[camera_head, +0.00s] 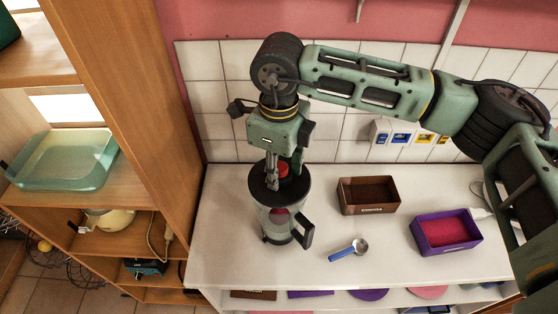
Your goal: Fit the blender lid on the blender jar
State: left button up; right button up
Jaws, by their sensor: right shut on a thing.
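The blender jar (277,228) stands upright on the white counter, clear-walled with a dark handle on its right. Something red shows inside it. The dark blender lid (296,190) with a red knob is at the jar's mouth, covering it from this angle. I cannot tell whether it is fully seated or slightly above the rim. My right gripper (272,183) points down from above and is shut on the lid at its knob; the fingers partly hide the lid. My left gripper is not in view.
On the white counter (225,255) are a brown box (368,207), a purple box (446,247) with a red inside, and a blue-handled scoop (348,250). A wooden shelf (125,190) rises at left. A tiled wall (222,105) stands behind. Counter space in front of the jar is clear.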

jog(key=shift+f, duration=0.55)
jog(key=shift+w+f, duration=0.1)
jog(key=shift+w, duration=0.2)
jog(key=shift+b, duration=0.5)
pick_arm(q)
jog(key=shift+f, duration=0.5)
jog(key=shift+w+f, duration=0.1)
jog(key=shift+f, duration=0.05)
